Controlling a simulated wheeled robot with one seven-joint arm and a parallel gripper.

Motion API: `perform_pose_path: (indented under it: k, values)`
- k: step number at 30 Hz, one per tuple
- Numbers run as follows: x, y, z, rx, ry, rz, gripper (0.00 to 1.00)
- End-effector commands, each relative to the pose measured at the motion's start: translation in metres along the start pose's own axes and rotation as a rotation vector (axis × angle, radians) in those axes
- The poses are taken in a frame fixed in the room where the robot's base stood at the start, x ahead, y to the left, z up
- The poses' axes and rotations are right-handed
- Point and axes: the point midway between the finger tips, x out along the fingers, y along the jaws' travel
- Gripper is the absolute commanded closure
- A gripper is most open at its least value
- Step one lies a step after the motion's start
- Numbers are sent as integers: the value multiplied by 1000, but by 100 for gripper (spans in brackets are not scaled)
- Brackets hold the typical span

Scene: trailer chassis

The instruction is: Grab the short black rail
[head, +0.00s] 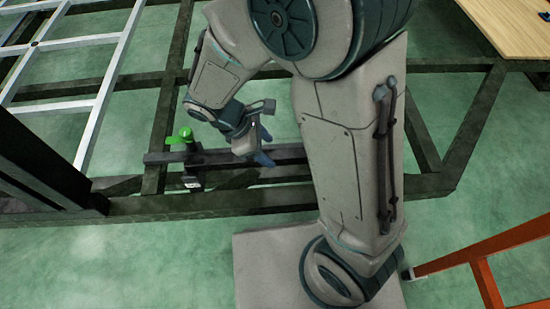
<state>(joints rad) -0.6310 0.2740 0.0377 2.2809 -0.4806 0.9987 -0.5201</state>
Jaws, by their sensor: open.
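A short black rail (218,157) lies roughly level across the dark frame, left of the middle in the head view. Its left end shows near a dark post, and its right part runs behind my arm. My gripper (265,148) is at the rail's right part, with its bluish fingers pointing right and down. The jaws are open. I cannot tell whether the rail lies between the fingers or behind them, or whether they touch.
A bright green-topped clamp (186,140) stands at the rail's left part. Dark chassis beams (230,203) surround it. A pale ladder-like frame (105,90) is at upper left, a wooden tabletop (515,25) at upper right, and an orange frame (485,260) at lower right.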

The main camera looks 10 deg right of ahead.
Motion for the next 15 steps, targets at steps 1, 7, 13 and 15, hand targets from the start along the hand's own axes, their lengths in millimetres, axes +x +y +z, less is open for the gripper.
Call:
perform_pose_path:
  k: [1,7,13,15]
  values:
    - [3,0,-1,0,0,0,43]
    - [24,5,-4,1,-1,-2,43]
    - [49,7,-4,0,-2,-1,43]
    - [52,7,-4,0,-1,-1,43]
